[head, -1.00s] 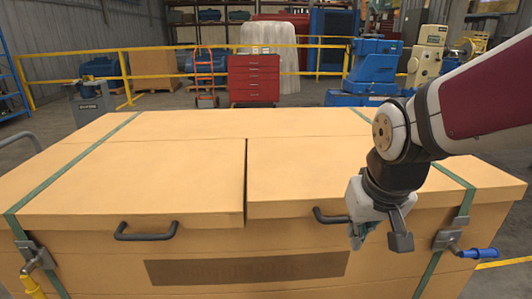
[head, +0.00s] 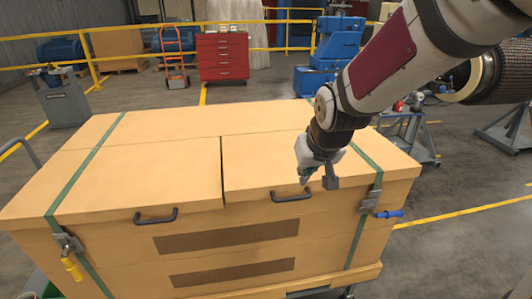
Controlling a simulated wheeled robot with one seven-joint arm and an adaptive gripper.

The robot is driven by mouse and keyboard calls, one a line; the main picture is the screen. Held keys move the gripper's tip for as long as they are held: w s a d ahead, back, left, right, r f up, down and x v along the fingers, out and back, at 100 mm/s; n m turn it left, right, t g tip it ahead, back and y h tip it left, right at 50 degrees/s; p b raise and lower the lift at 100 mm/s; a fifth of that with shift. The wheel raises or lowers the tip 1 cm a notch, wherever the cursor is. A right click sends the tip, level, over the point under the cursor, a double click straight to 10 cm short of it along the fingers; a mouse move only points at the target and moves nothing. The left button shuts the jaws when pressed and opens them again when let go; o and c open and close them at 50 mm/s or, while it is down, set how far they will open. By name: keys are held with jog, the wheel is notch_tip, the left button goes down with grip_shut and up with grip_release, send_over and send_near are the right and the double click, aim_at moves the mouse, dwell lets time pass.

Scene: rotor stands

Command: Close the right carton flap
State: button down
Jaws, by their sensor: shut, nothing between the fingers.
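A large tan carton (head: 190,265) stands in front of me, with two front flaps split by a dark seam. The right flap (head: 262,165) lies flat across the top, looking about level with the left flap (head: 130,175). A dark handle (head: 292,196) sits at the right flap's front edge; another handle (head: 156,217) is on the left flap. My gripper (head: 318,184) points down at the right flap's front edge, just right of its handle. Its fingers look closed and hold nothing. I cannot tell whether it touches the flap; it hides a small part of that edge.
Green straps run over both ends, with a blue-handled latch (head: 382,213) at right and a yellow-handled latch (head: 70,260) at left. A wheeled stand (head: 410,135) and a rotor (head: 490,75) are at right.

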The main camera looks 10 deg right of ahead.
jog(key=b, duration=0.3)
send_near(293, 193)
jog(key=f, duration=0.1)
jog(key=a+f, duration=0.2)
jog(key=shift+s+f, duration=0.2)
jog(key=shift+s, duration=0.15)
